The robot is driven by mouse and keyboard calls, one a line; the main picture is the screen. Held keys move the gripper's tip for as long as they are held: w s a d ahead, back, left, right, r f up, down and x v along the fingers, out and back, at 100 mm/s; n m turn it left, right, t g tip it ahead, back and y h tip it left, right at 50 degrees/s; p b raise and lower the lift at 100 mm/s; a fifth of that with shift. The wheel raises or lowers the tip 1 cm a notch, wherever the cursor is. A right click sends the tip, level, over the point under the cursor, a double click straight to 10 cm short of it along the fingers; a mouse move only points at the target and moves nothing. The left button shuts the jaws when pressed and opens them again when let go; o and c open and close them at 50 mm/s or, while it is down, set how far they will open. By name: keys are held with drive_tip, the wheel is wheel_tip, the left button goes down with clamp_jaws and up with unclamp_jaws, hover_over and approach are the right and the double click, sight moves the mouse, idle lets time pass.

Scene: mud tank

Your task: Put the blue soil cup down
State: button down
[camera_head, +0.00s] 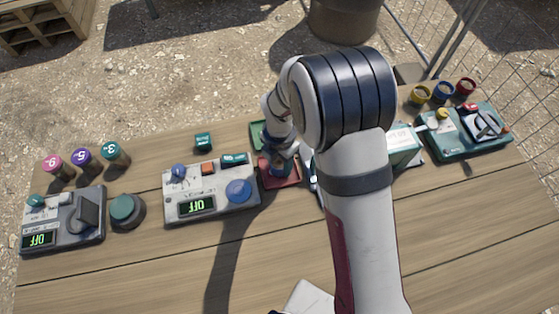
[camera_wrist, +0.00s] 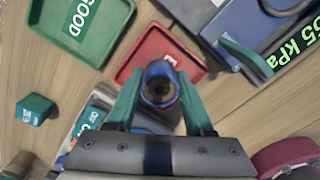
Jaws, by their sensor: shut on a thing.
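The blue soil cup (camera_wrist: 159,70) is between the two teal fingers of my gripper (camera_wrist: 160,98) in the wrist view, with dark brown soil inside it. My gripper is shut on it. The cup appears over the lower part of the red tray (camera_wrist: 128,70), which has a white label partly hidden by the cup. I cannot tell whether the cup touches the tray. In the head view the red tray (camera_head: 292,181) lies at the middle of the table, and my arm hides most of the gripper and cup there.
A green tray marked GOOD (camera_wrist: 105,38) lies beside the red tray. A grey device with an OFF display (camera_head: 212,205) is close on the left. A teal instrument (camera_head: 470,133) and several coloured cups stand at the right. The front table is mostly clear.

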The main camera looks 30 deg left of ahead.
sight(280, 163)
drive_tip(key=shift+c, duration=1.4)
unclamp_jaws()
drive_tip(key=shift+f, duration=0.1)
wheel_tip(280, 163, up, 11)
drive_tip(key=d+r+m, duration=0.6)
drive_tip(key=d+m, duration=0.3)
drive_tip(key=s+d+r+m+y, duration=0.1)
drive_tip(key=s+d+m, duration=0.6)
drive_tip(key=m, duration=0.8)
drive_tip(key=s+d+r+m, duration=0.2)
drive_tip(key=s+d+m, duration=0.5)
drive_tip(key=m, duration=0.8)
drive_tip(key=d, duration=0.2)
drive_tip(key=shift+s+d+r+y, duration=0.35)
drive_tip(key=shift+s+r+y, duration=0.05)
